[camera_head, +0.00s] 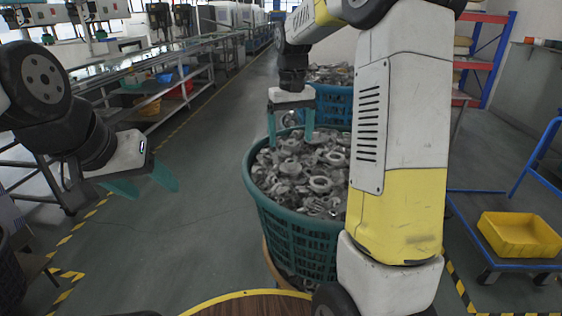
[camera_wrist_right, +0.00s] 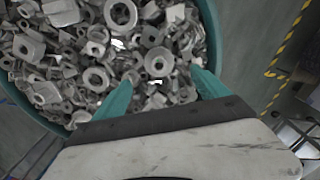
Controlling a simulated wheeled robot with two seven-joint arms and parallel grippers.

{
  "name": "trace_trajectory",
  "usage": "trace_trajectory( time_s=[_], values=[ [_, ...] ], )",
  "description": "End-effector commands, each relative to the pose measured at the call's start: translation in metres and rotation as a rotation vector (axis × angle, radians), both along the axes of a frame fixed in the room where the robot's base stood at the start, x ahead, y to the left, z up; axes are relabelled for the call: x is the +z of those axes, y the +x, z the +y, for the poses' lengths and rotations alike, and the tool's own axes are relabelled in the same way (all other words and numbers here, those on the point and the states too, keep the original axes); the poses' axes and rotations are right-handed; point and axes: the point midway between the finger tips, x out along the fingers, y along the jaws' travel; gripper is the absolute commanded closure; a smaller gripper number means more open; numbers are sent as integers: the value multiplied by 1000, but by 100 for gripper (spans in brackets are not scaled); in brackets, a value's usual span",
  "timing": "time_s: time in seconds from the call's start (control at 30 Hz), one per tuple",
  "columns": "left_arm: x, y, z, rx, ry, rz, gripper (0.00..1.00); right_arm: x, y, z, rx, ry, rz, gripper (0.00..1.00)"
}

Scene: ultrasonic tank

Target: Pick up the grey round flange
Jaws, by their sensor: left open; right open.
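Several grey round flanges lie among mixed grey metal parts in a teal basket (camera_head: 300,228). One grey round flange (camera_head: 320,184) shows in the head view; in the right wrist view a round flange (camera_wrist_right: 96,79) lies left of my fingers, and another ring (camera_wrist_right: 121,13) is near the top. I cannot tell which flange the task names. My right gripper (camera_head: 291,141) is open and empty, fingers pointing down over the basket; it also shows in the right wrist view (camera_wrist_right: 160,92). My left gripper (camera_head: 150,184) is open and empty over the floor at the left.
A blue basket (camera_head: 333,104) of parts stands behind the teal one. A round wooden top (camera_head: 250,305) is in front. A yellow bin (camera_head: 520,235) sits on a blue cart at the right. Long metal benches (camera_head: 160,70) line the left. The aisle floor between is clear.

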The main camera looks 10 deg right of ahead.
Motion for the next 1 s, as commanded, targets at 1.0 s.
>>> trace_trajectory(
  time_s=[1.0],
  values=[
    [0,0,0,0,0,0,40,-81,1,-2,1,-4,10,29]
  ],
)
